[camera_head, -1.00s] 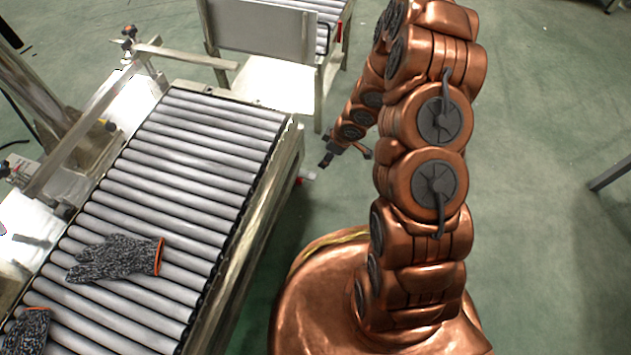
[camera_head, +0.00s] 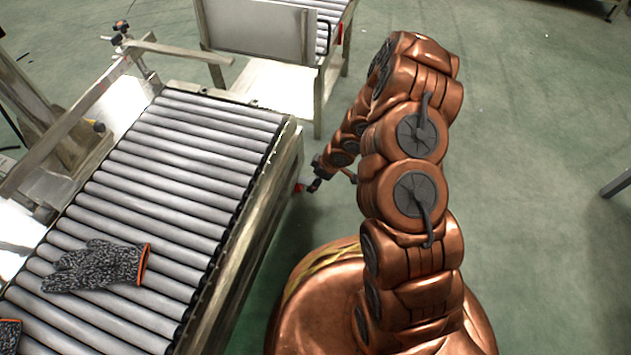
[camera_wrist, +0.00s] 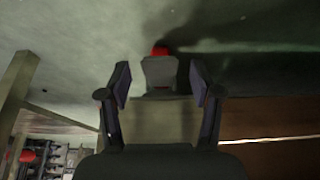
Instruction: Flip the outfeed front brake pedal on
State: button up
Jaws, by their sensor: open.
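A small pedal shows in the wrist view, with a grey plate (camera_wrist: 160,72) and a red part (camera_wrist: 160,50) at its far end. In the head view only a bit of red (camera_head: 299,187) shows at the side of the near roller conveyor (camera_head: 262,215), low down; my gripper hides the rest. My gripper (camera_head: 315,184) is beside that conveyor edge. In the wrist view my gripper (camera_wrist: 160,84) is open, one finger on each side of the grey plate, with gaps at both sides. I cannot tell whether anything touches.
A second roller conveyor (camera_head: 326,38) with a metal panel (camera_head: 255,30) stands at the back, with a red part (camera_head: 341,33) on its side. Speckled gloves (camera_head: 98,268) lie on the near rollers. Green floor is open to the right.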

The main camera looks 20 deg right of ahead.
jog(key=shift+c, duration=0.4)
jog(key=c, duration=1.1)
